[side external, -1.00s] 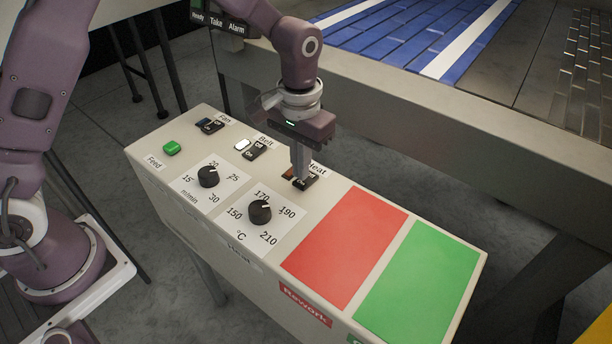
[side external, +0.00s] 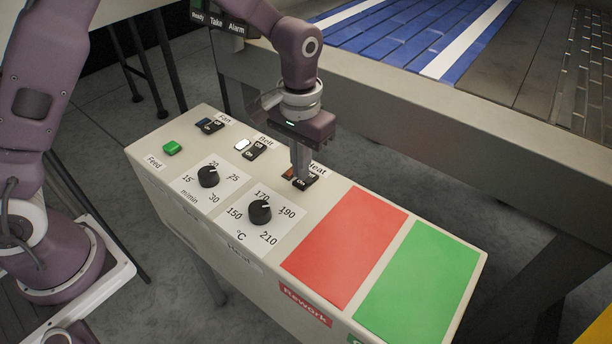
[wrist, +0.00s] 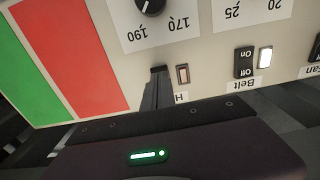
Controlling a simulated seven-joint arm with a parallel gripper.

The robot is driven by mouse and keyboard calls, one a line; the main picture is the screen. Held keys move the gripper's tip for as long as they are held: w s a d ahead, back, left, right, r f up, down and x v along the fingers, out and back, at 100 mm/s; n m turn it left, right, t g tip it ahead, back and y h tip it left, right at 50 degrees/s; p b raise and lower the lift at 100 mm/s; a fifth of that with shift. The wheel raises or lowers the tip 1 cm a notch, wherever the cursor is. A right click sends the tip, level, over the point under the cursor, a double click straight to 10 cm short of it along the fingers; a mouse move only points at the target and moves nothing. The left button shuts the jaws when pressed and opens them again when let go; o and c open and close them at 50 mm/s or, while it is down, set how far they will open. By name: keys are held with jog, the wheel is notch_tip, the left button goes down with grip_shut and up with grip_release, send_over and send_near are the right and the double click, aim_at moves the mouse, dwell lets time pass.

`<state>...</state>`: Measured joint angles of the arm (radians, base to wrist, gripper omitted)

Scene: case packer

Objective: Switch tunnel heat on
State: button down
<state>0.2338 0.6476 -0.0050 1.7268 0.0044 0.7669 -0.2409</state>
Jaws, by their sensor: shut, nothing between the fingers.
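The Heat switch (side external: 304,184) is a small black rocker on the cream control panel, beside the partly covered Heat label (side external: 319,169). An orange-brown lamp (side external: 288,173) sits beside it; in the wrist view this lamp (wrist: 182,74) looks dull. My gripper (side external: 301,182) is shut and empty, pointing down with its fingertips at the Heat switch. In the wrist view the fingers (wrist: 157,80) cover most of the switch, so its position and exact contact are hidden.
The Belt switch (side external: 255,151) has a bright white lamp (side external: 243,144). The Fan switch (side external: 210,126), green Feed button (side external: 172,148) and two black dials (side external: 208,176) (side external: 260,212) are nearby. Red (side external: 345,245) and green (side external: 420,285) pads lie clear to the right.

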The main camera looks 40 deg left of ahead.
jog(key=shift+f, duration=0.9)
jog(key=shift+r, duration=3.55)
jog(key=s+a+r+t, duration=0.3)
jog(key=s+a+r, duration=0.3)
jog(key=s+r, duration=0.55)
jog(key=s+a+r+t, duration=0.1)
jog(key=s+a+t, duration=0.1)
jog(key=s, duration=1.1)
jog(key=shift+a+t, duration=0.3)
jog(key=shift+a, duration=0.5)
